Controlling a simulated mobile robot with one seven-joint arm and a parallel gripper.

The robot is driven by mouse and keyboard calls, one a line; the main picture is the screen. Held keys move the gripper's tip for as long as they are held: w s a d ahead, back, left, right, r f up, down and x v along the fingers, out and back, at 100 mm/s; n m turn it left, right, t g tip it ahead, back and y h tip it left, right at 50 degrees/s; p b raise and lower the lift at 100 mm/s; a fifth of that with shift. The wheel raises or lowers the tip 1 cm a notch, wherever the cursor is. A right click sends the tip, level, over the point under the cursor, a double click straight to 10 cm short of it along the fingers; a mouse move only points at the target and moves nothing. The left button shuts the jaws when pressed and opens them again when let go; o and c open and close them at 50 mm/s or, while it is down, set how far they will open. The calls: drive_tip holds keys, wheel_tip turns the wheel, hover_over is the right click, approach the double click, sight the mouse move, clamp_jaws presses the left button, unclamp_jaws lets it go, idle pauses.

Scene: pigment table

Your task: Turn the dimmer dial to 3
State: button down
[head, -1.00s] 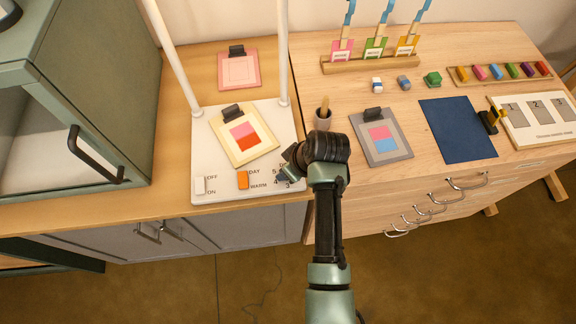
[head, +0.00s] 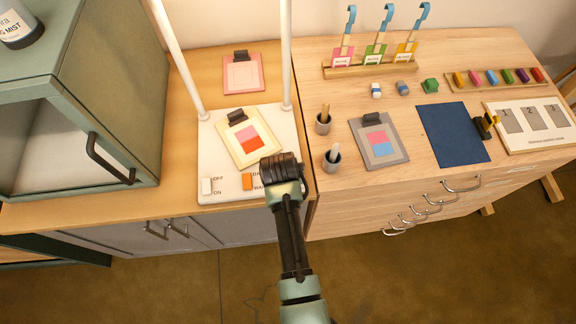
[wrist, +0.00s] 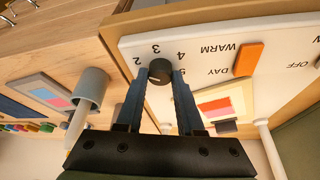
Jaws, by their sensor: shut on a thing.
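The dimmer dial (wrist: 160,72) is a small round black knob on the white panel, clear in the wrist view. Printed numbers 2, 3, 4 and a partly covered 5 curve around it. Which number its mark points at is hard to tell. My gripper (wrist: 159,78) has one blue finger on each side of the dial and is shut on it. In the head view my wrist and arm cover the dial and its numbers. The white panel (head: 208,160) lies on the left cabinet top.
An orange DAY/WARM switch (wrist: 248,58) is close beside the dial. A white ON/OFF switch (head: 207,187) is further left. A card on a clipboard (head: 226,143) lies on the panel between white posts. A grey cup (head: 332,161) stands right of my wrist.

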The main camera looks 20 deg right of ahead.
drive_tip(key=m, duration=0.2)
drive_tip(key=m+g+h+b, duration=0.1)
drive_tip(key=m, duration=0.2)
drive_tip(key=shift+w+a+f+m+g+h, duration=0.1)
drive_tip(key=shift+w+a+m+g+h, duration=0.05)
drive_tip(key=shift+m+g+h, duration=0.15)
drive_tip(key=m+g+b, duration=0.1)
drive_tip(key=m+b, duration=0.1)
drive_tip(key=m, duration=0.1)
drive_tip(key=shift+w, duration=0.1)
drive_tip(key=shift+m+g+b, duration=0.6)
drive_tip(key=shift+m+g, duration=0.1)
drive_tip(key=shift+m, duration=0.7)
drive_tip(key=c, duration=0.5)
unclamp_jaws()
drive_tip(key=shift+h, duration=0.3)
